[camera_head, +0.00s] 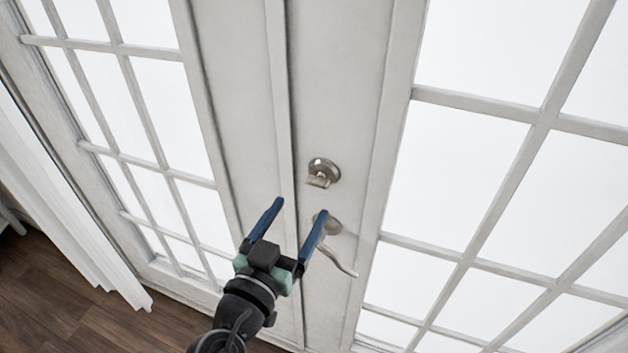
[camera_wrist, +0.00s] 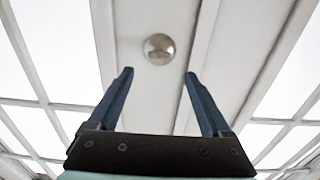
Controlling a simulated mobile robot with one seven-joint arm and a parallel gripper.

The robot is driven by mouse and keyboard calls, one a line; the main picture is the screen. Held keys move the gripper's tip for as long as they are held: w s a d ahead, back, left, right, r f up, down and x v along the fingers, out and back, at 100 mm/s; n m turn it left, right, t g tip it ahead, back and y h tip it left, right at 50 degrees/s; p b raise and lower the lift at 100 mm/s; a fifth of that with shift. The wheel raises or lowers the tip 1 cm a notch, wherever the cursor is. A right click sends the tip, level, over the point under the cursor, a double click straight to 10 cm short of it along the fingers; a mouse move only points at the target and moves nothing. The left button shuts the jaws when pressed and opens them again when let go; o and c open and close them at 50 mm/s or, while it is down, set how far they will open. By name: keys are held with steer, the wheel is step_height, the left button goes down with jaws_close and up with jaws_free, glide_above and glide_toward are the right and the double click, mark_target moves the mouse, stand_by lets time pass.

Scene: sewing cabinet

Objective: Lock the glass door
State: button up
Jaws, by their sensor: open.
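The glass door (camera_head: 345,90) is white with many panes, and its two leaves meet at a middle seam; it looks closed. A round metal lock with a thumb-turn (camera_head: 322,173) sits on the right leaf near the seam. It also shows in the wrist view (camera_wrist: 159,48), beyond and between my fingertips. A curved metal lever handle (camera_head: 341,262) is below the lock, partly hidden behind my right finger. My gripper (camera_head: 300,208) is open and empty, with blue fingers pointing toward the door, below the lock in the head view. In the wrist view my fingertips (camera_wrist: 157,72) appear apart from the lock.
A white curtain (camera_head: 60,190) hangs at the left over a dark wooden floor (camera_head: 60,300). The lever handle juts out close to my right finger. The door face around the lock is otherwise clear.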

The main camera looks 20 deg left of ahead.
mark_target(316, 185)
steer(key=w+p, duration=0.1)
steer(key=w, duration=0.6)
steer(key=shift+w, duration=0.35)
jaws_close()
